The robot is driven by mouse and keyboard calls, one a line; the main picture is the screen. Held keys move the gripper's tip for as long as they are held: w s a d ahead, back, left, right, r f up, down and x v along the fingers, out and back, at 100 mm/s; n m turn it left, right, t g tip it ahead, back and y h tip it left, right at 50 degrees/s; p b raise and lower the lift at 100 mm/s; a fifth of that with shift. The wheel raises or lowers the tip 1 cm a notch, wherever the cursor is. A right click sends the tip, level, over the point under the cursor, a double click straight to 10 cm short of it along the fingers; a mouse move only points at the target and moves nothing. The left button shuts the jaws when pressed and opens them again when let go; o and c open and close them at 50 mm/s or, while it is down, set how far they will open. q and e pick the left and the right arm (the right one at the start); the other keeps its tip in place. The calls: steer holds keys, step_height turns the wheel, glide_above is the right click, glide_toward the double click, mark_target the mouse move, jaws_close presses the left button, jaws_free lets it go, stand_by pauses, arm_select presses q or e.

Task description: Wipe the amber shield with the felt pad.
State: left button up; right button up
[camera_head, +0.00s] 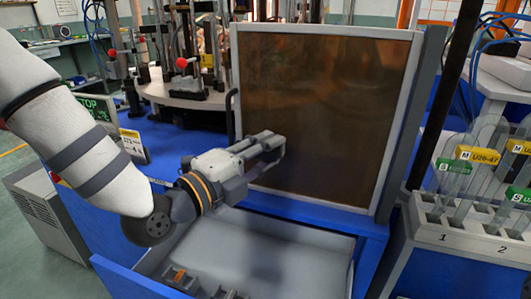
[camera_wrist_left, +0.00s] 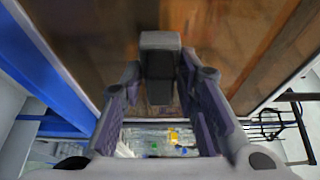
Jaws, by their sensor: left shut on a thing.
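The amber shield (camera_head: 345,110) is a large upright brown panel in a pale frame, in the middle of the head view. It fills the upper part of the left wrist view (camera_wrist_left: 235,35), with lighter streaks to the right. My left gripper (camera_head: 272,148) is in front of the shield's lower left part. It is shut on a dark grey block, the felt pad (camera_wrist_left: 160,45), which shows between the fingers in the left wrist view. The pad is close to the shield's face; I cannot tell whether it touches. My right gripper is not in view.
A grey open tray (camera_head: 300,240) with blue edges lies below the shield, with small parts at its front. A round machine (camera_head: 190,88) with red knobs stands at back left.

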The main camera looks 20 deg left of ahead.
arm_select(q)
steer(key=shift+w, duration=0.6)
steer(key=shift+s+d, duration=0.15)
steer(key=shift+d, duration=1.85)
steer(key=shift+r+p, duration=0.2)
steer(key=shift+p, duration=0.15)
steer(key=a, duration=0.3)
steer(key=shift+w+a+p, duration=0.2)
steer(key=shift+w+p, duration=0.05)
steer(key=shift+p, duration=0.1)
steer(key=shift+a+f, duration=0.1)
steer(key=shift+a, duration=0.25)
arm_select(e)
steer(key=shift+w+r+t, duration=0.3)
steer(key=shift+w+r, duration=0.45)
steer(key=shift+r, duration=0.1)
